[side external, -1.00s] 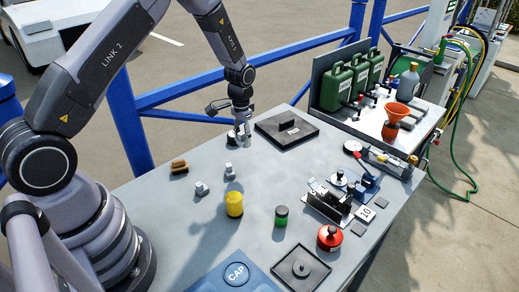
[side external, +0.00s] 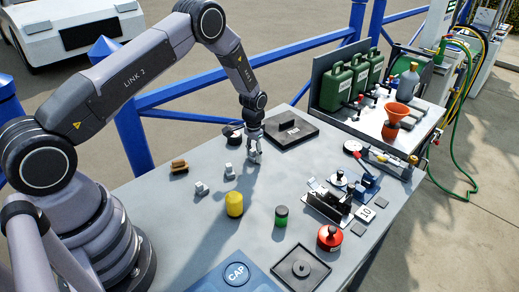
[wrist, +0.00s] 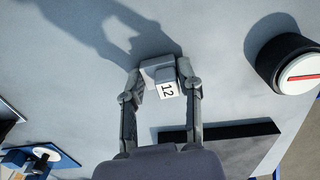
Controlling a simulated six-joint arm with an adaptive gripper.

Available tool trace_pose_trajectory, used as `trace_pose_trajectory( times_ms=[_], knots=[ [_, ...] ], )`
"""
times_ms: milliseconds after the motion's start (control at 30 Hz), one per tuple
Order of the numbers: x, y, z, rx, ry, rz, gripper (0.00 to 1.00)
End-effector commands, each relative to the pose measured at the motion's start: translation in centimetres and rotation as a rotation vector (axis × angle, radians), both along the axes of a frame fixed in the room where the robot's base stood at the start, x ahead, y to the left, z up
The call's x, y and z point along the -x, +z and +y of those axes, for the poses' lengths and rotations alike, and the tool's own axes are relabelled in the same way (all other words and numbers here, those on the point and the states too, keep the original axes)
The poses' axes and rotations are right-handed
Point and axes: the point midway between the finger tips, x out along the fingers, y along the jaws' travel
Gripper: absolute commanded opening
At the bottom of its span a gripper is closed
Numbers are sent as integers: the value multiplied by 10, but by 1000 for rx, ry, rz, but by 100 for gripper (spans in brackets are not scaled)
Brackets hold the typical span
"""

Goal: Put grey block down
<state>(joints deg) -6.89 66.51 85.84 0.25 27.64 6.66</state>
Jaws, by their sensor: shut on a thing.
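A grey block (wrist: 157,70) with a white face marked 12 is between the fingers of my gripper (wrist: 163,84) in the wrist view. My gripper is shut on it. In the side view my gripper (side external: 255,157) points down over the grey table (side external: 180,220), in front of a dark tray (side external: 275,142). The held block is mostly hidden by the fingers there. I cannot tell whether its underside touches the table. Two other small grey blocks stand on the table to the left, one nearer my gripper (side external: 230,169) and one farther away (side external: 201,189).
A dark round gauge (wrist: 282,62) with a white face and red line stands near my gripper. A brown block (side external: 179,167) is at the left, and a yellow cylinder (side external: 234,205) and green can (side external: 281,216) are in front. Bare table lies between my gripper and these cylinders.

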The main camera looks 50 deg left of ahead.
Motion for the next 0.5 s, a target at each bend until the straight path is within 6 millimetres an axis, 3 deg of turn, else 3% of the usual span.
trace_pose_trajectory(
  times_ms=[67,100,267,500],
  knots=[
    [0,-3,0,0,0,0,3],
    [0,-2,0,0,0,0,38],
    [0,-2,0,0,0,0,58],
    [0,-2,0,0,0,0,60]
  ],
)
